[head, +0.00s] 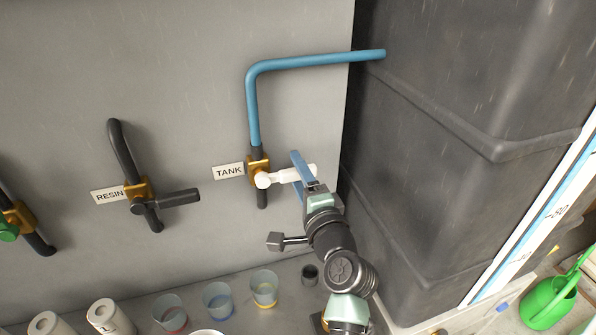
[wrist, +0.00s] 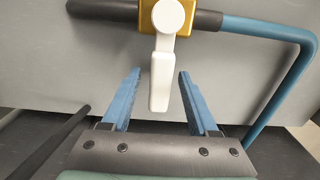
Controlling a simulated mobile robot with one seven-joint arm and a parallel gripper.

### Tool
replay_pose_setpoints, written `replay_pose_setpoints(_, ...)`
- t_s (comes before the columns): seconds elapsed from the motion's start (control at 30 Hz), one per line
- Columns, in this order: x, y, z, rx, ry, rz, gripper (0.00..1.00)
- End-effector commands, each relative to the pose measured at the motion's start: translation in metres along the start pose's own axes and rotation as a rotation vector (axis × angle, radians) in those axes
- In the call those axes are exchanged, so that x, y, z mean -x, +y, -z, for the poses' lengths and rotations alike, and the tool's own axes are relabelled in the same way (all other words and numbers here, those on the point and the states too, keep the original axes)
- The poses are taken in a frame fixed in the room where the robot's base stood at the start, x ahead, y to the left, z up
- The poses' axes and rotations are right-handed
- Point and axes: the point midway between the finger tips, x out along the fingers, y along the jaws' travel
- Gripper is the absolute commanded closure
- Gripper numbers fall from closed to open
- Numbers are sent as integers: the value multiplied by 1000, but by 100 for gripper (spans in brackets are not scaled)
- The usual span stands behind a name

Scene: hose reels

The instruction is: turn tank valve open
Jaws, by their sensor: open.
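The tank valve has a brass body (head: 258,168) on a pipe that is blue above and black below, next to the TANK label (head: 228,171). Its white handle (head: 285,176) points to the right, across the pipe, in the head view. In the wrist view the handle (wrist: 162,72) hangs down from the brass body (wrist: 150,18), its free end between the finger tips. My gripper (wrist: 160,78) is open, one blue finger on each side of the handle, with gaps visible. In the head view my gripper (head: 297,175) is at the handle's free end and hides part of it.
The resin valve (head: 138,191) with a black handle is to the left, and a green-handled valve (head: 10,228) further left. A large dark tank (head: 430,150) stands close on the right. Cups (head: 217,299) and white rolls (head: 103,315) stand below along the wall.

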Motion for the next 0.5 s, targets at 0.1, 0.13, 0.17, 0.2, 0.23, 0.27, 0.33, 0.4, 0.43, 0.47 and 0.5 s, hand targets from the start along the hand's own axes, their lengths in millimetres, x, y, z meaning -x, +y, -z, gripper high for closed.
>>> replay_pose_setpoints(0.1,-3,0,0,0,0,1,40)
replay_pose_setpoints(0.13,-3,0,0,0,0,1,40)
replay_pose_setpoints(0.17,-3,0,0,0,0,1,40)
replay_pose_setpoints(0.2,-3,0,0,0,0,1,40)
replay_pose_setpoints(0.23,-3,0,0,0,0,1,40)
replay_pose_setpoints(0.27,-3,0,0,0,0,1,40)
replay_pose_setpoints(0.33,-3,0,0,0,0,1,42)
replay_pose_setpoints(0.4,-3,0,0,0,0,1,54)
replay_pose_setpoints(0.43,-3,0,0,0,0,0,60)
replay_pose_setpoints(0.47,-3,0,0,0,0,0,65)
replay_pose_setpoints(0.5,-3,0,0,0,0,0,72)
